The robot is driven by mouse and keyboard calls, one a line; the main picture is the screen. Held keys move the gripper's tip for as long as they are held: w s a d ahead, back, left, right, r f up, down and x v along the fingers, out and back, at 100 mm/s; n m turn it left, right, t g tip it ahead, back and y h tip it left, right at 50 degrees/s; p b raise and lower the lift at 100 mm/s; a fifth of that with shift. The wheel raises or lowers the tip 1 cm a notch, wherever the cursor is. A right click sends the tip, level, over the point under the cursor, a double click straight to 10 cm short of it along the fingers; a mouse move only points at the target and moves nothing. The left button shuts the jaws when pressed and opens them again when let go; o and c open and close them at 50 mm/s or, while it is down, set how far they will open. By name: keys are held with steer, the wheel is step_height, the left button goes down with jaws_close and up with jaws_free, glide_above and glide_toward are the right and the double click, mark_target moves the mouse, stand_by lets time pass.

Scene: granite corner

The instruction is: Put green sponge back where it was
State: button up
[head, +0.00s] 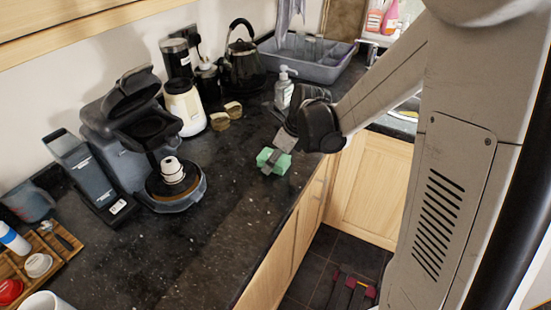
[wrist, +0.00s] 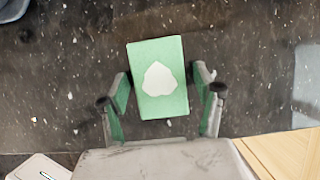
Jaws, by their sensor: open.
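The green sponge (head: 281,159) lies on the dark granite counter near its front edge in the head view. In the wrist view the sponge (wrist: 158,80) is a light green block with a whitish patch on top. My gripper (wrist: 161,92) is open, with one finger on each side of the sponge's near part. Small gaps show between the fingers and the sponge. In the head view my gripper (head: 272,160) is over the sponge and partly covers it.
A soap bottle (head: 284,90), a grey dish rack (head: 310,60) and a black kettle (head: 243,56) stand behind. A coffee machine (head: 150,140) stands to the left. The counter (head: 225,225) in front of it is clear. The counter's front edge is close to the sponge.

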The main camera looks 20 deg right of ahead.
steer(key=p+v, duration=0.1)
steer(key=v, duration=1.1)
steer(key=s+a+r+n+t+h, duration=0.1)
steer(key=s+r+n+t, duration=0.1)
steer(key=s+n, duration=0.7)
steer(key=s+a+r+n+t+h, duration=0.1)
steer(key=s+n, duration=0.8)
steer(key=n, duration=0.9)
step_height(320, 180, up, 3)
steer(key=shift+s+a+f+t+h, duration=0.2)
steer(key=shift+s+a+t+h, duration=0.15)
steer(key=shift+a+h, duration=0.4)
steer(key=shift+a, duration=0.1)
